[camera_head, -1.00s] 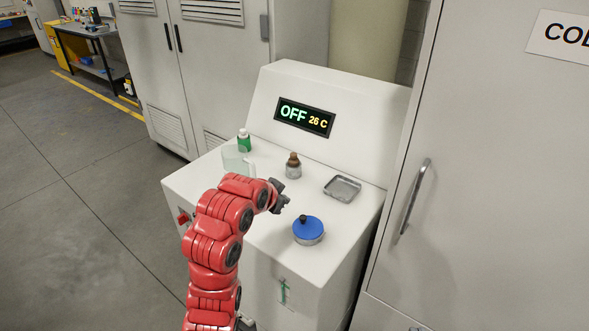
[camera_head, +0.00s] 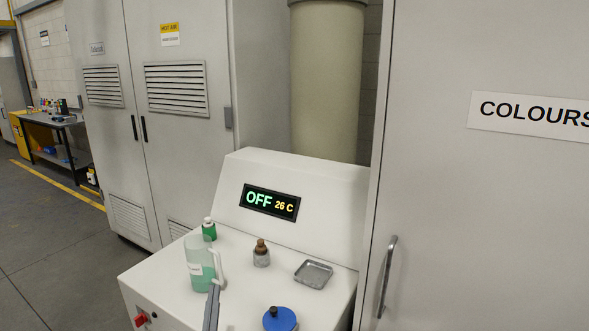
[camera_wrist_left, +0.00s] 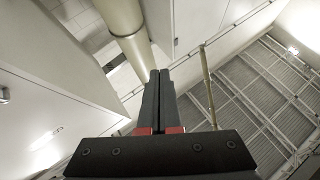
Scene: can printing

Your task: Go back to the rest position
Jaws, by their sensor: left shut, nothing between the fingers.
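My left gripper (camera_head: 212,300) shows at the bottom of the head view as a thin dark grey shape pointing up, in front of the white machine (camera_head: 170,285). In the left wrist view its two fingers (camera_wrist_left: 159,75) lie together, shut and empty, pointing up towards the ceiling. The red arm links are out of the head view. My right gripper is not in view.
On the machine top stand a jug with green liquid (camera_head: 200,265), a green bottle (camera_head: 209,229), a brown-topped jar (camera_head: 261,254), a metal tray (camera_head: 314,274) and a blue-lidded pot (camera_head: 280,319). A cabinet marked COLOURS (camera_head: 450,220) stands at the right.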

